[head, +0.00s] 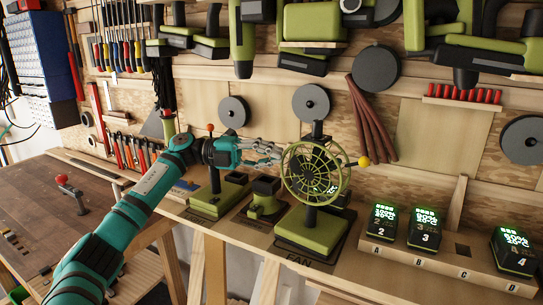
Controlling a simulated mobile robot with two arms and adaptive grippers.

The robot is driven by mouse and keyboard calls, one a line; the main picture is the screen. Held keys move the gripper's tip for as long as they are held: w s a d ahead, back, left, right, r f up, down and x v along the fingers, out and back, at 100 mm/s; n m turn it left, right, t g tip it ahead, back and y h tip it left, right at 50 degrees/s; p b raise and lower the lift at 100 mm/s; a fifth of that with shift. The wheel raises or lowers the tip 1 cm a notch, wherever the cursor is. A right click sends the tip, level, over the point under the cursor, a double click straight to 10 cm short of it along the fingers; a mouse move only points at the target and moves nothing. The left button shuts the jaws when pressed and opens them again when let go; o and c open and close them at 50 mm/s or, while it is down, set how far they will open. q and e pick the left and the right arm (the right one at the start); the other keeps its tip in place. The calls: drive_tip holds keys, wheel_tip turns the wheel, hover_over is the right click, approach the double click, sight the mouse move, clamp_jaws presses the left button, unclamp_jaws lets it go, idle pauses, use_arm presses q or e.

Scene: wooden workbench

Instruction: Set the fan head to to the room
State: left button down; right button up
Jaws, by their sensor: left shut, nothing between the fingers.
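The fan head (316,173) is a round green cage on a dark post, above a green and black base (309,232) at the middle of the bench. Its open grille faces out from the bench towards me. A yellow ball (364,161) shows just right of the cage. My left gripper (278,154) comes in from the left and is shut and empty at the upper left rim of the cage. I cannot tell whether the fingertips touch the cage. My right gripper is not in view.
Left of the fan stand a green base with a red-tipped post (213,190) and a small green device (264,197). Right of it is a wooden rack (400,257) with several lit battery packs. Tools hang on the wall behind. A brown bench (60,205) lies at the left.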

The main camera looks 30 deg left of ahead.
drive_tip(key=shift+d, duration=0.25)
use_arm(q)
drive_tip(key=shift+a, duration=0.15)
drive_tip(key=v, duration=1.1)
drive_tip(key=shift+a, duration=0.4)
drive_tip(key=shift+s, duration=0.15)
